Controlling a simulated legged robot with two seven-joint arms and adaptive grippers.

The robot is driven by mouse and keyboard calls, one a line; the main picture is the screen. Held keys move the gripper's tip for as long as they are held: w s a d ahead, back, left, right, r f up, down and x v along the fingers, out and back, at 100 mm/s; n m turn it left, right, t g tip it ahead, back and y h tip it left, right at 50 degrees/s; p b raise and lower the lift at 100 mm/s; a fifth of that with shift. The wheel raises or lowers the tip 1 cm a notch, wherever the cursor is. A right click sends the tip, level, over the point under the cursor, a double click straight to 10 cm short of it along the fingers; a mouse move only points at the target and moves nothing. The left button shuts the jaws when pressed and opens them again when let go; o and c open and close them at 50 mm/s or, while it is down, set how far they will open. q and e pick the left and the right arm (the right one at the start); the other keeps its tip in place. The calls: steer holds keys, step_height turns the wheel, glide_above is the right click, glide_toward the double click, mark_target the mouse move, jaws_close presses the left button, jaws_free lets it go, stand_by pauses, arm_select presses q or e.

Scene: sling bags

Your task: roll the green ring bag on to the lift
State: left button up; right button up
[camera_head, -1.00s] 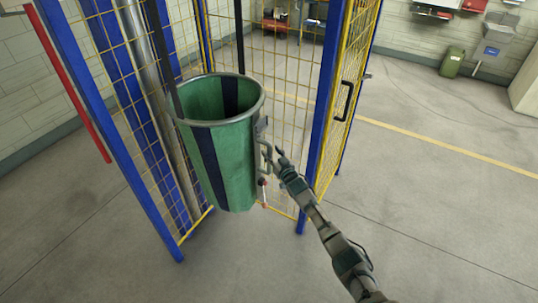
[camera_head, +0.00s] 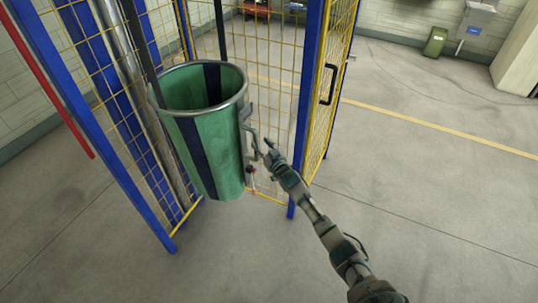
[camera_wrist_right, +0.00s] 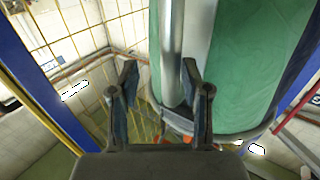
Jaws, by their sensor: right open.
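The green ring bag (camera_head: 220,145) is a tall green tub with dark stripes and a metal ring rim, hanging upright from dark straps. It hangs at the open front of a blue-framed, yellow-mesh cage, apparently the lift (camera_head: 311,100). A grey bent handle (camera_head: 252,143) is on the bag's right side. My right gripper (camera_head: 266,150) is beside that handle. In the right wrist view my right gripper (camera_wrist_right: 158,75) is open, with a metal tube (camera_wrist_right: 172,50) between or just beyond its fingers. The green bag (camera_wrist_right: 245,75) is close behind; contact cannot be told. My left gripper is not in view.
A cage door with a black handle (camera_head: 328,84) is right of the bag. A red bar (camera_head: 50,80) slopes down at the left. A green bin (camera_head: 435,41) stands far off by the wall. The floor to the right is clear.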

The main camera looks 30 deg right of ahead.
steer(key=s, duration=0.8)
steer(key=shift+s+d, duration=0.2)
stand_by(0.7)
